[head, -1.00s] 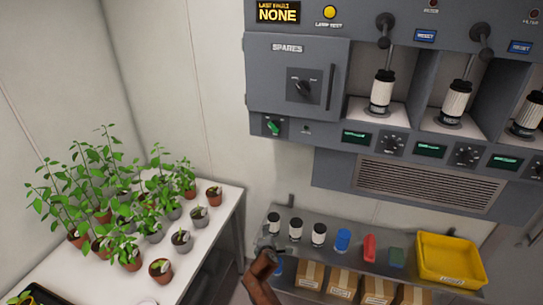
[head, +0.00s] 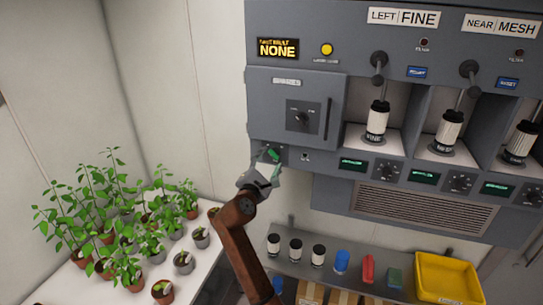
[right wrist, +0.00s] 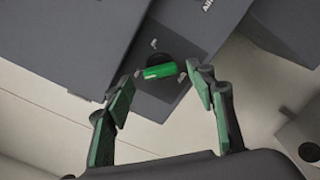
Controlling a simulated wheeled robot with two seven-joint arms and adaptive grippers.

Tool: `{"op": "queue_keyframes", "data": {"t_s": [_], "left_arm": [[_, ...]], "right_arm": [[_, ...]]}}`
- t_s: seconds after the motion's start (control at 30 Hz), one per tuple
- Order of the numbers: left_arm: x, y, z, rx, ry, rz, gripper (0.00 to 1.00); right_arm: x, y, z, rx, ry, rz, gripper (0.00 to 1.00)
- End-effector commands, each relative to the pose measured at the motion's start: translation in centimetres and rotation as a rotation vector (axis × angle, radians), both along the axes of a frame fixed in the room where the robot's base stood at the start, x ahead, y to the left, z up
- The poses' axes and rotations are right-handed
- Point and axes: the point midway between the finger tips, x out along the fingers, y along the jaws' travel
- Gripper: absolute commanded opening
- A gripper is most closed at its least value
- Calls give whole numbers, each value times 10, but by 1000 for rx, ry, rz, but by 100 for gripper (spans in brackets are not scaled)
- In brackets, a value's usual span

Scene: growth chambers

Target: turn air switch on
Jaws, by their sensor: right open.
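The air switch is a green knob (right wrist: 160,71) on a dark round base, low on the grey cabinet's left end. In the right wrist view it lies just beyond and between the two green-padded fingers of my right gripper (right wrist: 160,90), which are apart and not touching it. In the head view my right gripper (head: 262,172) is raised at the lower left corner of the cabinet and covers part of the switch area. My left gripper is in neither view.
The grey cabinet (head: 290,85) carries a spares door, labelled bays with filters and dials. A white table (head: 205,255) with potted plants stands at left.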

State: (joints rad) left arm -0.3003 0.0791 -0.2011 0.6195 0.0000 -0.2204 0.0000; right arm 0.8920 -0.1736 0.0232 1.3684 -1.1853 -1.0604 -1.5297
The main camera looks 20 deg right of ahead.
Motion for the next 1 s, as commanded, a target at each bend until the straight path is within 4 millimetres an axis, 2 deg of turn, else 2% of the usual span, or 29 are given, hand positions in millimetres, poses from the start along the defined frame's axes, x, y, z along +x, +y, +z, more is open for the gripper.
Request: {"op": "queue_keyframes", "data": {"t_s": [0.2, 0.53, 1.0], "left_arm": [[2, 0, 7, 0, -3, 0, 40], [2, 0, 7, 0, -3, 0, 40], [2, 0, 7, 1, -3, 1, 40]], "right_arm": [[19, -13, 1, -1, 1, 0, 51], [23, -16, -1, 0, 1, 1, 51], [23, -15, -1, 1, 1, 1, 19]]}}
